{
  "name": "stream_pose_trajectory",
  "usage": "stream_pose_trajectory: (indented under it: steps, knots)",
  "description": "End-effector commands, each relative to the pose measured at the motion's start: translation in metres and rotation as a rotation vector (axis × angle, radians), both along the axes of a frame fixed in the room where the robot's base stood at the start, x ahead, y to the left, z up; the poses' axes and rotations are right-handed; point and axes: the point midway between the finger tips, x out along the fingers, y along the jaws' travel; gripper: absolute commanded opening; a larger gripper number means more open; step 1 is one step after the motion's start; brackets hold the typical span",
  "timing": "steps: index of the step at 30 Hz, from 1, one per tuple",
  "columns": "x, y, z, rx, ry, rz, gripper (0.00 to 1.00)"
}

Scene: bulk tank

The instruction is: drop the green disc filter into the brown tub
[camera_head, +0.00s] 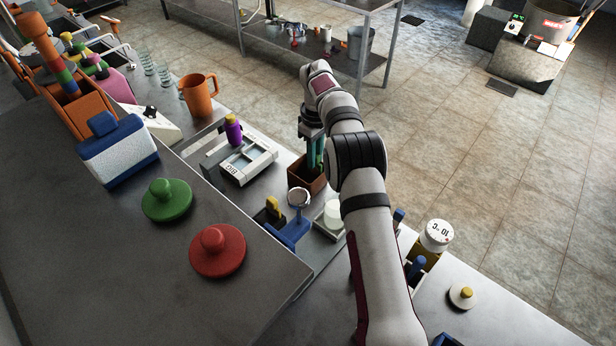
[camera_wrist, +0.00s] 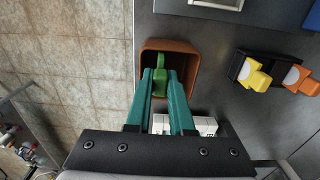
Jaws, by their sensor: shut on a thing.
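The brown tub (camera_head: 300,174) stands on the counter just below my gripper (camera_head: 315,160) in the head view. In the wrist view my gripper (camera_wrist: 160,80) has its two teal fingers shut on a green piece, the green disc filter (camera_wrist: 160,62). The filter is over the opening of the brown tub (camera_wrist: 190,63), inside its rim as seen from the wrist. How far down it is cannot be told. In the head view the fingers and the tub wall hide the filter.
A green knobbed disc (camera_head: 166,201) and a red knobbed disc (camera_head: 217,251) lie on the raised grey surface. A grey scale-like device (camera_head: 245,160) and an orange mug (camera_head: 199,95) stand left of the tub. A yellow-topped piece (camera_wrist: 252,74) sits right of the tub.

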Motion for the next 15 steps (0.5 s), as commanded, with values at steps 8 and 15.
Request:
stream_pose_trajectory:
  steps: [8,15]
  knots:
    - [-0.0001,0.0001,0.0004,0.000,0.000,0.000,0.44]
    - [-0.0001,0.0000,0.0005,0.001,0.001,0.000,0.55]
